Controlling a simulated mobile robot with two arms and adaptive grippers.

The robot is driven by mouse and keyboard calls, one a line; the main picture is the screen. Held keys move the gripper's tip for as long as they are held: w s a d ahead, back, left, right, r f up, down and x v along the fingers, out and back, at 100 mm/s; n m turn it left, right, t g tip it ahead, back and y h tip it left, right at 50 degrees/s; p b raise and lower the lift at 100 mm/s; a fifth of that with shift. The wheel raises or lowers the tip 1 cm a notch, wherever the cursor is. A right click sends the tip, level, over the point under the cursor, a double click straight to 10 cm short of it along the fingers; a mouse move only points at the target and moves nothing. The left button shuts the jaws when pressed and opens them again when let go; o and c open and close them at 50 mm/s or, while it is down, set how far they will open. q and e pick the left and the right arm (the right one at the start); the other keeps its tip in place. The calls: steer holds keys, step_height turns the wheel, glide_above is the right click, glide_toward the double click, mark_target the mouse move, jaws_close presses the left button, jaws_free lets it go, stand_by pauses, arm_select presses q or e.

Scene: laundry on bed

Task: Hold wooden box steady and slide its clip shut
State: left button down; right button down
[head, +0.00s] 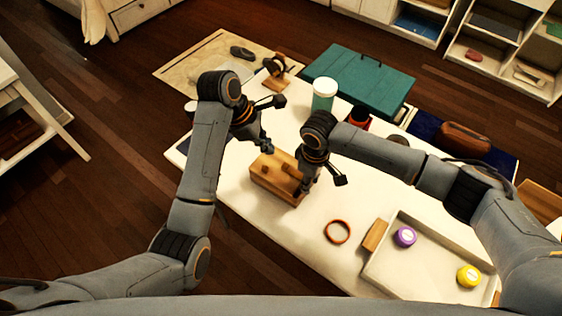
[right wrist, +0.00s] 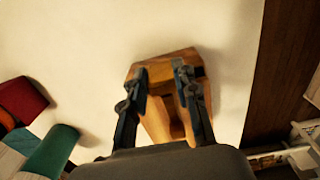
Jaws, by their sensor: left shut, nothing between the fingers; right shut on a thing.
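The wooden box (head: 268,184) lies on the white table, and it also shows in the right wrist view (right wrist: 158,122). A small darker piece (head: 289,169) shows on its top; I cannot tell whether it is the clip. My right gripper (head: 302,190) is at the right end of the box. In the right wrist view its fingers (right wrist: 161,70) straddle part of the box and are shut on it, hiding some of its top. My left gripper (head: 268,149) is shut and empty just above the far edge of the box, apparently apart from it.
An orange ring (head: 337,232) lies right of the box. Nearer is a white tray (head: 432,238) with purple (head: 404,237) and yellow (head: 468,276) round items. A white-and-green jar (head: 324,95) and a teal case (head: 358,77) stand behind. Bare table lies in front of the box.

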arm_select(q)
steer(key=m, duration=0.2)
steer(key=a+m, duration=0.1)
steer(key=m, duration=0.1)
steer(key=shift+w+a+f+h, duration=0.1)
steer(key=shift+w+f+h, duration=0.15)
steer(key=shift+w+h, duration=0.05)
steer(key=w+a+m+h, duration=0.1)
steer(key=a+m, duration=0.2)
steer(key=m, duration=0.7)
steer(key=w+a+m+h, duration=0.1)
steer(key=a+m, duration=0.2)
steer(key=m, duration=0.8)
steer(key=shift+w+a+h, duration=0.3)
steer(key=shift+w+a, duration=0.1)
steer(key=x, duration=0.9)
steer(key=shift+s+d+f, duration=0.15)
steer(key=shift+d, duration=0.05)
steer(key=d, duration=0.1)
steer(key=s+d, duration=0.1)
steer(key=shift+s+d+f, duration=0.3)
steer(key=shift+d, duration=0.1)
steer(key=shift+s+d, duration=0.3)
steer(key=shift+d, duration=0.1)
